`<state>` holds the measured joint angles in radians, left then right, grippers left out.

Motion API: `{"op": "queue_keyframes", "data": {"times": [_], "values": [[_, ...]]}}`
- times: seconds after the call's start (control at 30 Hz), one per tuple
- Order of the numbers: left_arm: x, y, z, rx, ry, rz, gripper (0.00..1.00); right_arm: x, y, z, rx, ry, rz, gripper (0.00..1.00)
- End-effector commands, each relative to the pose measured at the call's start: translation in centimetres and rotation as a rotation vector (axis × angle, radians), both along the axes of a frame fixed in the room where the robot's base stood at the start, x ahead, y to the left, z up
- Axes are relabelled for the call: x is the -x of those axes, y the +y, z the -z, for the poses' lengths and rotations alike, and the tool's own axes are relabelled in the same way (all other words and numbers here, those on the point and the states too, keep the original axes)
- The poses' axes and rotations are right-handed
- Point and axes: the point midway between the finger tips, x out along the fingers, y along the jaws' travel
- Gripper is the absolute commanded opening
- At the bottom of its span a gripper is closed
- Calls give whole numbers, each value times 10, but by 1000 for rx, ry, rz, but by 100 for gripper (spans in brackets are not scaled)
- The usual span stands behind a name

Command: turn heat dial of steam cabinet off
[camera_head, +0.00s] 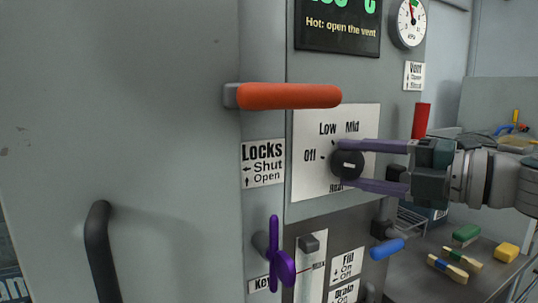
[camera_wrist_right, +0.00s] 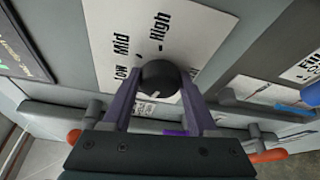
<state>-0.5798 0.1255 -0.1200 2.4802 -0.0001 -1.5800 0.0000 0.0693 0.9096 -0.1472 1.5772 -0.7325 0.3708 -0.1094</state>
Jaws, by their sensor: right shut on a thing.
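The round black heat dial (camera_head: 347,164) sits on a white plate (camera_head: 308,180) marked Off, Low, Mid and a partly hidden High. My right gripper (camera_head: 351,166) comes in from the right and is shut on the dial, its purple fingers above and below the knob. The dial (camera_wrist_right: 160,76) also shows between the fingers in the right wrist view. Its short white mark lies nearly level in the head view; which label it points at is hard to tell. The steam cabinet (camera_head: 150,140) is grey. My left gripper is not in view.
An orange handle (camera_head: 288,96) juts out above the dial plate. A red handle (camera_head: 421,120) stands right, near my wrist. The display (camera_head: 338,30) reads "Hot: open the vent".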

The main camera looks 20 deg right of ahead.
Motion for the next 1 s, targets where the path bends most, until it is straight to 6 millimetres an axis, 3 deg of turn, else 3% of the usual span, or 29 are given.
{"op": "queue_keyframes", "data": {"times": [0.5, 0.53, 0.77, 1.0], "values": [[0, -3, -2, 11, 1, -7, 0, 0, 0, 0, 18, -2, 1, 3], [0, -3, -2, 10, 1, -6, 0, 0, 0, 0, 18, -2, 1, 62], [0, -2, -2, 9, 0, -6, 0, 0, 0, 0, 17, -1, 1, 88], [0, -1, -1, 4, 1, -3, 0, 0, 0, 0, 17, -1, 0, 89]]}}
